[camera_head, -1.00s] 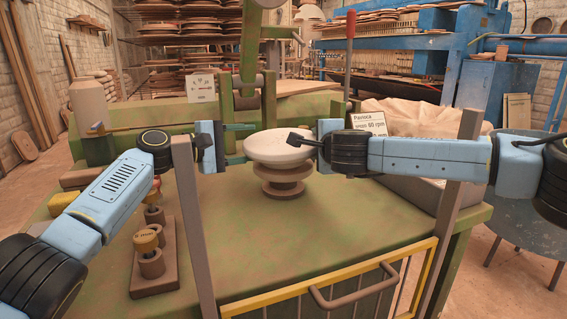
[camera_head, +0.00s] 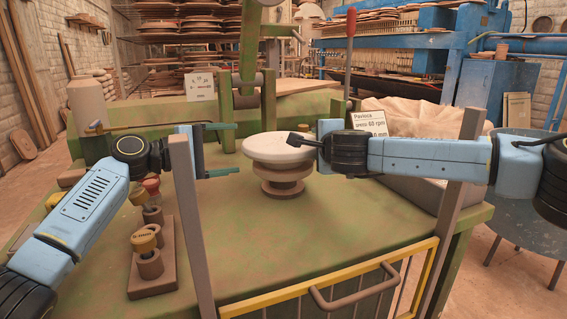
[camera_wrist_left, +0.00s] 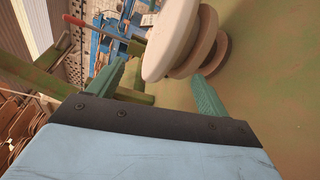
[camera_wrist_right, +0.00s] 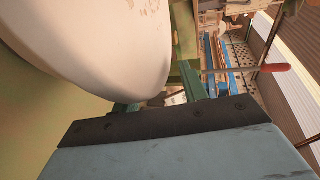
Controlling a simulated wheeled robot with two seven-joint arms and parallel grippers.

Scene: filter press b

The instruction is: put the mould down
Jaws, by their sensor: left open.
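The mould, a round pale disc (camera_head: 278,147), lies level on a brown tiered round stand (camera_head: 283,187) on the green bench. It also shows in the left wrist view (camera_wrist_left: 168,40) and, large, in the right wrist view (camera_wrist_right: 120,40). My left gripper (camera_head: 237,149) is open and empty, just left of the disc, with its two green fingers apart and pointing at it. My right gripper (camera_head: 312,147) is at the disc's right edge. Its fingers are mostly hidden, so I cannot tell whether it grips the rim.
A rack of small brown pots and capped pieces (camera_head: 152,262) stands front left on the bench. A yellow-topped rail (camera_head: 330,287) and grey posts (camera_head: 190,225) edge the front. A placard (camera_head: 368,118) and a pale sack (camera_head: 425,118) are behind right.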

